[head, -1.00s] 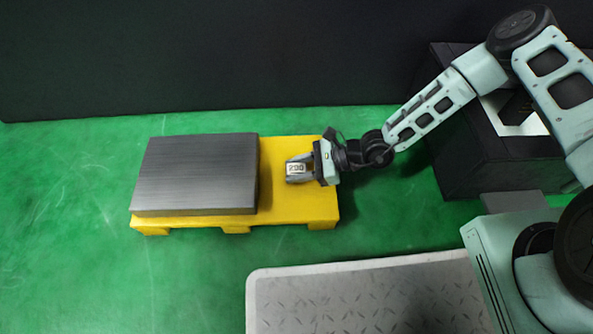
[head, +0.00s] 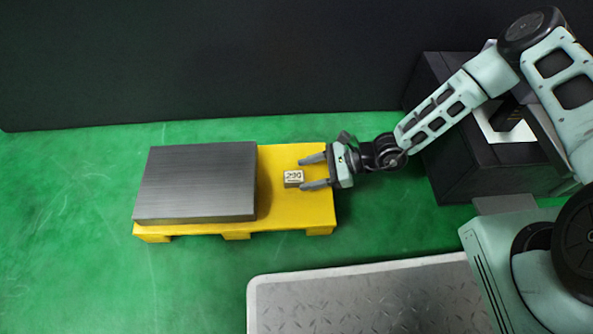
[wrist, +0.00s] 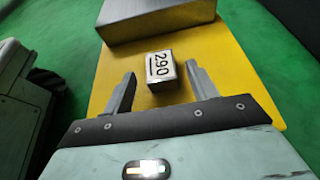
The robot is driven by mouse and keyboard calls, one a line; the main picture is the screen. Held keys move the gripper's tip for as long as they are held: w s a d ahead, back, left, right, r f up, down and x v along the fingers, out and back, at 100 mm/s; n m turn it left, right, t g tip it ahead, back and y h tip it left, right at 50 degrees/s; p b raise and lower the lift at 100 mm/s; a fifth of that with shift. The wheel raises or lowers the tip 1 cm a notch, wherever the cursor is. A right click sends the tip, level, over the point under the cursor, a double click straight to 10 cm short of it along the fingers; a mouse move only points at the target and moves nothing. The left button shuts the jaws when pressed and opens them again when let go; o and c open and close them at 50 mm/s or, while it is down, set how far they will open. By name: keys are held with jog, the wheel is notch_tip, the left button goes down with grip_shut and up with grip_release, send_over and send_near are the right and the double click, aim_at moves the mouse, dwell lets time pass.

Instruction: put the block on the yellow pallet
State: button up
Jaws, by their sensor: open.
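The block (head: 293,179) is small and metallic with a white label reading 290. It rests on the bare right part of the yellow pallet (head: 312,208). In the wrist view the block (wrist: 161,70) sits just beyond and between my fingertips, on the yellow surface (wrist: 228,62). My gripper (head: 313,171) is open, with its fingers pointing left on either side of the block's right end. In the wrist view my gripper (wrist: 161,76) shows a gap between each finger and the block.
A large grey metal slab (head: 197,182) covers the left part of the pallet. A dark machine (head: 470,155) stands at the right. A grey tread-plate platform (head: 365,300) lies in front. Green floor (head: 70,240) is clear at the left.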

jog(key=p+v, duration=0.3)
jog(key=v, duration=0.4)
jog(key=s+a+r+n+g+h, duration=0.1)
jog(key=s+r+n+g+h, duration=0.2)
jog(key=r+n, duration=0.55)
jog(key=s+a+r+n+g+h, duration=0.2)
jog(key=s+r+n+g+h, duration=0.3)
jog(key=r, duration=0.7)
jog(key=s+d+r+n+t+h, duration=0.1)
jog(key=s+r+n+t+h, duration=0.1)
jog(key=r+n, duration=0.4)
jog(key=s+d+r+n+t+h, duration=0.2)
jog(key=s+r+n+t, duration=0.3)
jog(key=s+r+n, duration=0.1)
notch_tip(320, 180, up, 2)
jog(key=shift+s+d+r+t+h, duration=0.2)
jog(key=shift+s+d+t+h, duration=0.15)
jog(key=shift+s, duration=0.4)
jog(key=shift+a+n, duration=0.15)
jog(key=shift+n, duration=0.1)
notch_tip(320, 180, up, 53)
jog(key=p, duration=5.2)
jog(key=shift+f+p, duration=0.15)
jog(key=shift+p, duration=0.15)
